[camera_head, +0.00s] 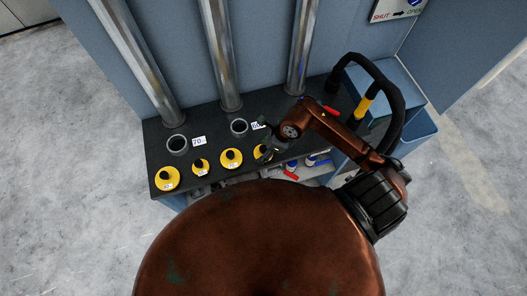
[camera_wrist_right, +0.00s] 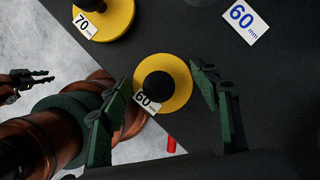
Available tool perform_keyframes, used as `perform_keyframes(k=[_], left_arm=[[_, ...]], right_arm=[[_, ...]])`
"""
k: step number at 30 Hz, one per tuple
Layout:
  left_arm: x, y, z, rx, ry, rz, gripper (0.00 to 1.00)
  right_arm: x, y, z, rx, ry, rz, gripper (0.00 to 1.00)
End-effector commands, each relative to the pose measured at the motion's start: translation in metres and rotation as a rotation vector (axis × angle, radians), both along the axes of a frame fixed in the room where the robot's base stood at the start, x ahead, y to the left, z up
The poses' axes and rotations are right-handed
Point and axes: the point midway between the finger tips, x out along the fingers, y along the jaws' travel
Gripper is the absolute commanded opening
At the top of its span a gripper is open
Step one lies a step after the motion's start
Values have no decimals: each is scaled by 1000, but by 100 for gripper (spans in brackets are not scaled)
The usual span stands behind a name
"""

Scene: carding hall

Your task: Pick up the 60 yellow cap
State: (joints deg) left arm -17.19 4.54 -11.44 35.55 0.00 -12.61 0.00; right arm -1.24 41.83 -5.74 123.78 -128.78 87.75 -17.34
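The 60 yellow cap (camera_wrist_right: 182,98) is a yellow disc with a black knob and a white "60" label, on the dark bench top. In the head view this cap (camera_head: 260,154) is the rightmost of the row, partly hidden by my right gripper (camera_head: 270,149). In the right wrist view my right gripper (camera_wrist_right: 160,82) is open, with one green finger on each side of the cap and nothing held. I cannot tell how high the fingers are above it. A dark two-jaw gripper (camera_wrist_right: 30,82), apparently my left, shows at the wrist view's left edge, away from the bench.
A 70 yellow cap (camera_wrist_right: 110,18) stands beside the 60 cap; other yellow caps (camera_head: 167,179) lie further left. Steel pipes (camera_head: 218,55) rise behind, with open ports (camera_head: 177,144) in the bench (camera_head: 160,140). Below is a shelf with small items (camera_head: 292,170). A black hose (camera_head: 393,90) is right.

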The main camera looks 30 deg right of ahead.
Motion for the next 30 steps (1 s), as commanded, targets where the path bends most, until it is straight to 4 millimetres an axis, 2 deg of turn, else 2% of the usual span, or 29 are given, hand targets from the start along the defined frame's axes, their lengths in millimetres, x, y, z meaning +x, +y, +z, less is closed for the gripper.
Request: perform_keyframes(k=[1, 11, 23, 28, 30], left_arm=[[0, 0, 0, 0, 0, 0, 26], [1, 0, 0, 0, -1, -1, 26], [0, 0, -1, 0, 0, -1, 26], [0, 0, -6, 0, 1, -1, 26], [-1, 0, -7, 0, 2, -1, 26]], right_arm=[[0, 0, 0, 0, 0, 0, 52], [0, 0, 0, 0, 0, 0, 29], [1, 0, 6, -1, -3, 1, 28], [2, -1, 29, -4, -7, 3, 28], [-9, -5, 42, -6, -3, 3, 28]])
